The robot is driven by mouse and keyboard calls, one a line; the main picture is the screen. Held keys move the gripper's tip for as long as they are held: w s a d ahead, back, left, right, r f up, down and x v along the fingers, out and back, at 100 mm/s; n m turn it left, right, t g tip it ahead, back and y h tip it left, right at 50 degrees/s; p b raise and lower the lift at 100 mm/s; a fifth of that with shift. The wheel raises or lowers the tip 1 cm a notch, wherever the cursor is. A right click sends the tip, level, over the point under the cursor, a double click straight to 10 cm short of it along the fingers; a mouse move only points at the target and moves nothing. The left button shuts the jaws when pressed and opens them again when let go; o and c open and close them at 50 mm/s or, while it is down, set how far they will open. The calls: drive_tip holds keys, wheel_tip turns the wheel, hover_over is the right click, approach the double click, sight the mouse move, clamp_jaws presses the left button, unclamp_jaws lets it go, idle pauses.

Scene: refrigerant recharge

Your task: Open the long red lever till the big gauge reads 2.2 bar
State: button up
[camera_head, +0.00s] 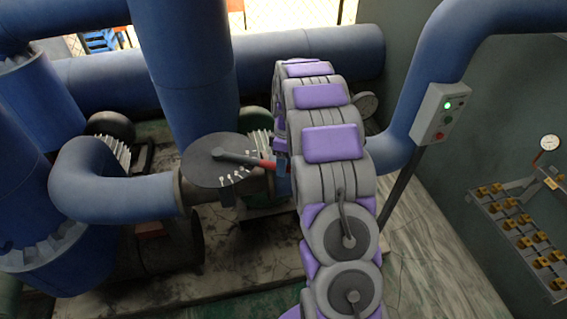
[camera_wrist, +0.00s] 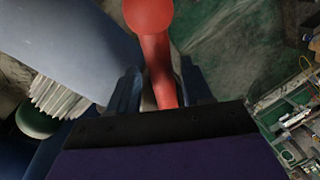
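The long red lever (camera_head: 266,163) has a dark arm that lies across the top of a dark round disc on a pipe fitting. In the wrist view the red handle (camera_wrist: 154,55), with its rounded end, runs between the two blue fingers of my gripper (camera_wrist: 160,88). In the head view my gripper (camera_head: 283,176) is at the lever's red end, partly hidden by my arm. I cannot tell whether the fingers press on the handle. A round gauge (camera_head: 366,104) stands behind my arm, seen at a slant, and its reading is not legible.
A smaller wall gauge (camera_head: 549,142) hangs at the right above a rack of yellow valves (camera_head: 520,225). A control box (camera_head: 440,114) with a green light is mounted on a post. Large blue pipes (camera_head: 115,195) crowd the left. Bare floor (camera_head: 430,265) lies right of my arm.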

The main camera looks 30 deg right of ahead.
clamp_jaws()
idle(0.4)
drive_tip(key=w+d+n, duration=0.1)
drive_tip(key=w+d+n+p, duration=0.1)
drive_tip(key=w, duration=0.1)
drive_tip(key=w+d+n+p, duration=0.1)
drive_tip(key=shift+w+d, duration=0.25)
drive_tip(key=shift+w, duration=0.05)
idle(0.3)
drive_tip(key=shift+o, duration=0.8)
unclamp_jaws()
